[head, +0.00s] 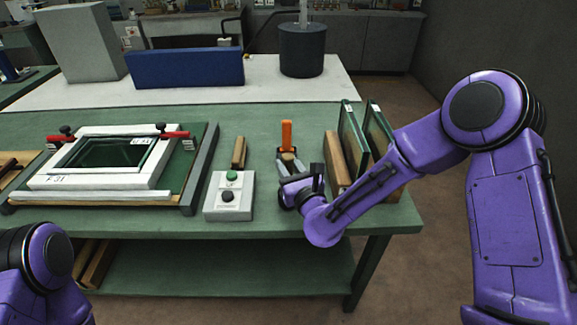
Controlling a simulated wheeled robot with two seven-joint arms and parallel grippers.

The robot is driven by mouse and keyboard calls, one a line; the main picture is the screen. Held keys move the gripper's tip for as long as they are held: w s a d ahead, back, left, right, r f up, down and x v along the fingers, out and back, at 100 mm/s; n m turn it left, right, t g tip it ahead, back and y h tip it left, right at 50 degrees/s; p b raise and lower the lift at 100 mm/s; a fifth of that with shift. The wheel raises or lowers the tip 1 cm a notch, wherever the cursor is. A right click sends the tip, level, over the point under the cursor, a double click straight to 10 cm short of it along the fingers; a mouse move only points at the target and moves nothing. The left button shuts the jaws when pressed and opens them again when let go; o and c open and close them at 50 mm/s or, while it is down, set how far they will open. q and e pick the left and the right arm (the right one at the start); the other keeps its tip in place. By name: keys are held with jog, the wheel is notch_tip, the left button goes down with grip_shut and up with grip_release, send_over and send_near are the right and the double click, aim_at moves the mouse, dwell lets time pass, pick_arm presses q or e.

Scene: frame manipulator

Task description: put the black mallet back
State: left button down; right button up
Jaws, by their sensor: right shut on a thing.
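My right gripper (289,167) is over the right part of the green bench, left of the upright panels. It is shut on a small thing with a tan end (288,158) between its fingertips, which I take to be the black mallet. The gripper and wrist hide most of it, so its head cannot be made out clearly. An orange handle (287,134) shows just beyond the fingertips; I cannot tell whether it belongs to the same thing. Of my left arm only a purple part shows at the lower left; its gripper is out of view.
On the green bench (255,122) are a white frame in a clamping jig (188,185), a wooden block (239,152) and a two-button control box (229,197). Upright panels in a wooden rack (338,160) stand close right of my gripper. A blue box (187,68) and dark bucket (302,52) stand behind.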

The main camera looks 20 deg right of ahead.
jog(key=o, duration=1.1)
jog(key=shift+f, duration=0.1)
jog(key=shift+c, duration=0.2)
